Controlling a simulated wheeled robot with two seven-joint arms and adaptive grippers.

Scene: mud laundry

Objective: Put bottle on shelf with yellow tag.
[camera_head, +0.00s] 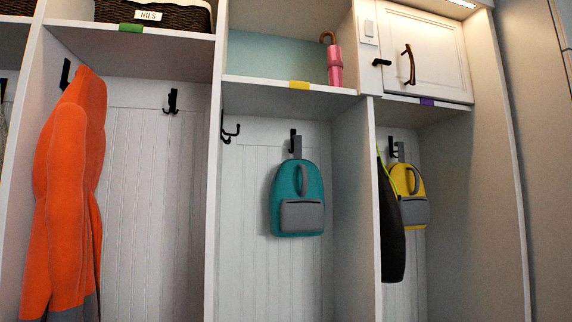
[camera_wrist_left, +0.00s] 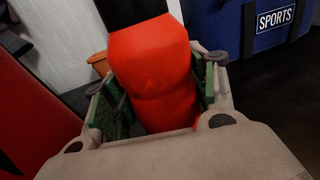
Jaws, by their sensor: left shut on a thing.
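The bottle (camera_wrist_left: 150,70) is red with a black top and fills the middle of the left wrist view. My left gripper (camera_wrist_left: 158,95) has its green-padded fingers on either side of the bottle and is shut on it. The shelf (camera_head: 258,82) with the yellow tag (camera_head: 299,85) is the upper middle cubby in the head view. A pink umbrella (camera_head: 335,66) stands at its right end, and the rest of the shelf looks bare. Neither gripper shows in the head view. The bottle's lower end is hidden by the gripper body.
A shelf with a green tag (camera_head: 131,28) holds a dark basket (camera_head: 160,16) at left. A white cabinet door (camera_head: 425,50) is right, above a purple tag (camera_head: 428,101). An orange coat (camera_head: 70,190) and teal backpack (camera_head: 298,180) hang below. A blue sports bag (camera_wrist_left: 270,30) is near the gripper.

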